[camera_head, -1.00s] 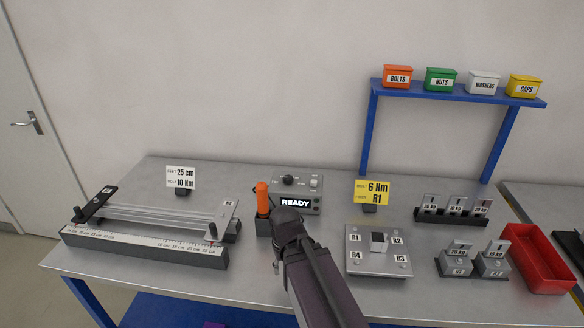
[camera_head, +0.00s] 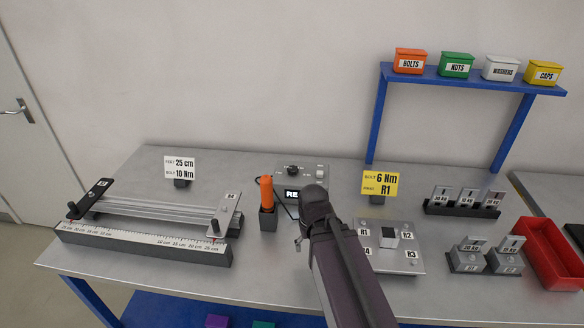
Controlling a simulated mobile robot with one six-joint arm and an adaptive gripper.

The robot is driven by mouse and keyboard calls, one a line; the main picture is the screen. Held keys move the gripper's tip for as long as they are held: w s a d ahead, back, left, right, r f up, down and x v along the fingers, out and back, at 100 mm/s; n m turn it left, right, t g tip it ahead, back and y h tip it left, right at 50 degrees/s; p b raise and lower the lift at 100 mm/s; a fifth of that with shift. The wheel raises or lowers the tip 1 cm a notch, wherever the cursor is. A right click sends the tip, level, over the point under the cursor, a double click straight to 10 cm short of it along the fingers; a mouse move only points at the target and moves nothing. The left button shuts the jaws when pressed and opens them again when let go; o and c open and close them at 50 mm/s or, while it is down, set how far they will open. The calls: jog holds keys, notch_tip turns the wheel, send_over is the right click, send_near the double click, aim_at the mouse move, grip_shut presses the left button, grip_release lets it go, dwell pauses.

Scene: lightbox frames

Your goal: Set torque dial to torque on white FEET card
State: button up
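The white FEET card (camera_head: 179,168) stands at the left back of the bench and reads "25 cm" and "BOLT 10 Nm". The grey torque box (camera_head: 315,174) stands at the back middle, with a dark dial (camera_head: 293,170) on top. Its display (camera_head: 292,193) is partly hidden by my arm; only "RE" shows. An orange-handled tool (camera_head: 266,194) stands upright in a dark holder just left of the box. My gripper (camera_head: 301,243) is in front of the box, apart from the dial. Its fingers are mostly hidden behind my arm, so its opening is unclear.
A yellow card (camera_head: 380,184) reading "6 Nm" stands right of the box, behind a plate (camera_head: 402,262) marked R1 to R4. A ruler rig (camera_head: 145,244) lies left. Weights (camera_head: 467,255) and a red bin (camera_head: 551,252) are at right. A blue shelf (camera_head: 470,80) holds small boxes.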

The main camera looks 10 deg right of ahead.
jog(key=w+r+n+p, duration=0.8)
jog(key=w+r+p, duration=0.3)
jog(key=w, duration=0.4)
notch_tip(320, 180, up, 10)
jog(key=f+n+p, duration=0.1)
jog(key=n+p, duration=0.8)
send_over(294, 168)
jog(key=shift+r, duration=0.2)
jog(key=shift+f, duration=0.2)
notch_tip(294, 168, down, 13)
jog(key=b, duration=1.3)
jog(key=shift+f, duration=0.2)
jog(key=shift+b, duration=0.3)
